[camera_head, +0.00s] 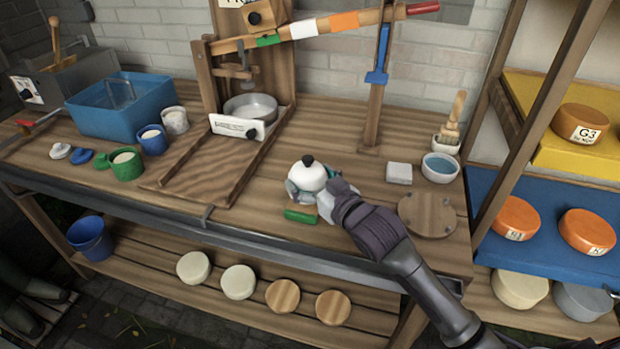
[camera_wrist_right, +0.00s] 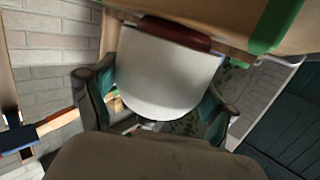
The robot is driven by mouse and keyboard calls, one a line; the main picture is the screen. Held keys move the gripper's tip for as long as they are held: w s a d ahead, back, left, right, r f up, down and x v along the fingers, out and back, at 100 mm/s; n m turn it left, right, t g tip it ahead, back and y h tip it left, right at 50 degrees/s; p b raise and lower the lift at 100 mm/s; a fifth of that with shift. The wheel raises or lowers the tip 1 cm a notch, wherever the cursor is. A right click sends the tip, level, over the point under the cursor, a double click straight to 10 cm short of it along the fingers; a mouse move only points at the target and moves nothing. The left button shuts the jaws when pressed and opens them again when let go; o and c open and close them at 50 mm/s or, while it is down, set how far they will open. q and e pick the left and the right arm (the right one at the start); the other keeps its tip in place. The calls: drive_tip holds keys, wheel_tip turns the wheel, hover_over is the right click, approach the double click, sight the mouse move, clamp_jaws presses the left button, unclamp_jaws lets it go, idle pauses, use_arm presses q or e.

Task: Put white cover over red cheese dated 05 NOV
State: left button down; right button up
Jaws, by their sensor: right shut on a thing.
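A white dome-shaped cover with a black knob (camera_head: 307,175) is at the front middle of the bench in the head view. My right gripper (camera_head: 312,186) is shut on it, and the fingers with teal pads lie on both sides. In the right wrist view the white cover (camera_wrist_right: 168,70) fills the space between the fingers. I cannot tell whether it touches the bench. Orange-red cheeses stand on the right rack: one labelled G3 (camera_head: 582,124) on the yellow shelf, a left one (camera_head: 517,217) and a right one (camera_head: 588,232) on the blue shelf. Their dates are too small to read.
A green piece (camera_head: 301,215) lies by the gripper. A round wooden board (camera_head: 427,214), a cup of blue liquid (camera_head: 440,168), a brush (camera_head: 455,120) and a pale block (camera_head: 399,173) stand to the right. The wooden press (camera_head: 205,100) and rack post (camera_head: 545,100) are obstacles.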

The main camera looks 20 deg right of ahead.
drive_tip(key=shift+f, duration=0.15)
drive_tip(key=o, duration=1)
drive_tip(key=shift+c, duration=0.2)
